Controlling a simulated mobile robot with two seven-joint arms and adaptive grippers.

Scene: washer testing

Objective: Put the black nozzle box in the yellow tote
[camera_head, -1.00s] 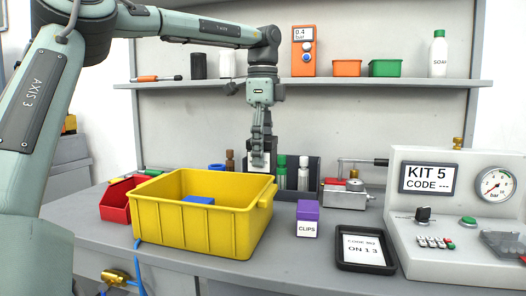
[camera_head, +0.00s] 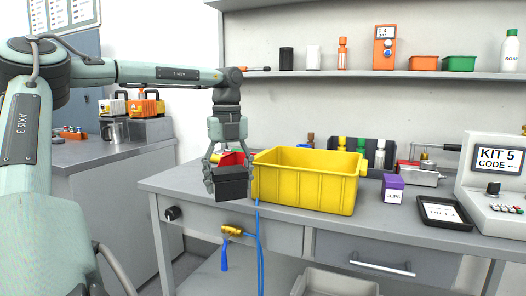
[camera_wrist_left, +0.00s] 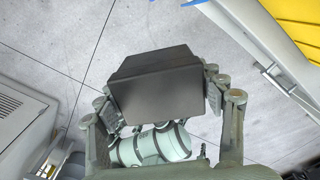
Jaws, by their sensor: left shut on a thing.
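The black nozzle box (camera_head: 232,186) is held in my left gripper (camera_head: 231,178), whose fingers close on its two sides. In the left wrist view the box (camera_wrist_left: 157,88) sits between the fingers (camera_wrist_left: 160,100), with bare floor beyond it. The yellow tote (camera_head: 305,190) stands on the bench to the right of the gripper in the head view. The box is outside the tote, left of it and in front of the bench edge. The tote's inside is mostly hidden by its front wall. A yellow corner of it (camera_wrist_left: 298,25) shows in the left wrist view. My right gripper is not seen.
A red bin (camera_head: 232,159) stands behind the gripper, partly hidden. A purple clips box (camera_head: 392,189) and a black tray (camera_head: 444,213) lie right of the tote. A bottle rack stands behind the tote.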

